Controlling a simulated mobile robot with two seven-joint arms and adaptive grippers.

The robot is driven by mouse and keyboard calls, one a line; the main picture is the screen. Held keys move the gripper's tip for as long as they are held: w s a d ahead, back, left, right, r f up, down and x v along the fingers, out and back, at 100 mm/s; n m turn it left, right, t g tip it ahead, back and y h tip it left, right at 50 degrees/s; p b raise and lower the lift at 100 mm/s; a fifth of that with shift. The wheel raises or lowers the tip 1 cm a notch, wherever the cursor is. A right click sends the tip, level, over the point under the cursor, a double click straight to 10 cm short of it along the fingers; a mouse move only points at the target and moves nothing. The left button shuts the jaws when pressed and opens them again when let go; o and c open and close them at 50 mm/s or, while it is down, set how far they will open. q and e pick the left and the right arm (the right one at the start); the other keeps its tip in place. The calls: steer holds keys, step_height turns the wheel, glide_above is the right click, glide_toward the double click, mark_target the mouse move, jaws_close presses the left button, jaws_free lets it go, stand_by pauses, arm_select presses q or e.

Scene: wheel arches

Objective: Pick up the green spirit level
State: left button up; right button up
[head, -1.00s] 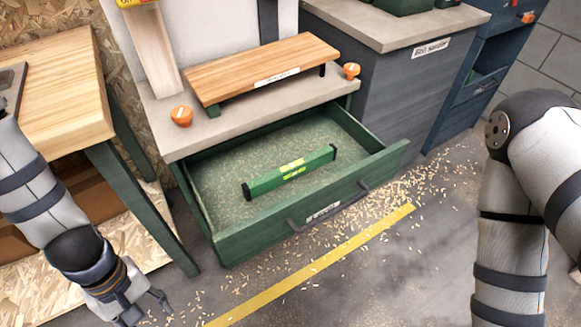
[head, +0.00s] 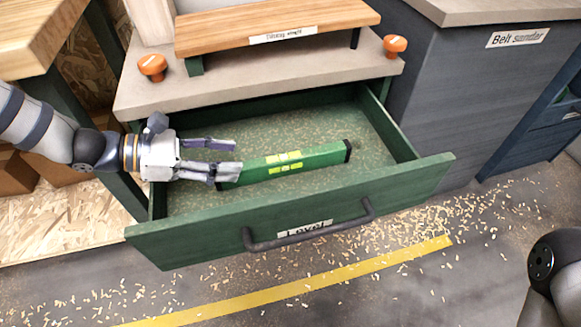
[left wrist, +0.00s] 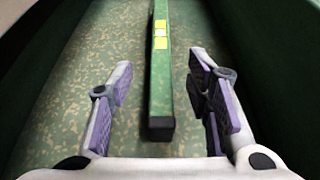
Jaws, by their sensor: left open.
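The green spirit level (head: 290,162) has yellow-green labels and black end caps, and lies in the open drawer. My left gripper (head: 238,157) is inside the drawer at the level's left end, open and empty. In the left wrist view the level (left wrist: 161,90) runs lengthwise, its near end cap between the two open fingers (left wrist: 162,95). There is a gap on both sides, and I see no contact. My right gripper is out of view.
The green drawer front (head: 300,215) has a dark handle (head: 310,232) and a label. A bench top with a wooden plank (head: 270,27) and two orange knobs stands above the drawer's back. A wooden table (head: 35,35) is at left. Wood shavings lie on the floor.

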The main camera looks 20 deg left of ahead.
mark_target(268, 160)
arm_select(q)
steer(key=b+x, duration=0.1)
steer(key=x, duration=0.6)
steer(key=shift+b, duration=0.35)
steer(key=shift+r, duration=0.1)
jaws_close()
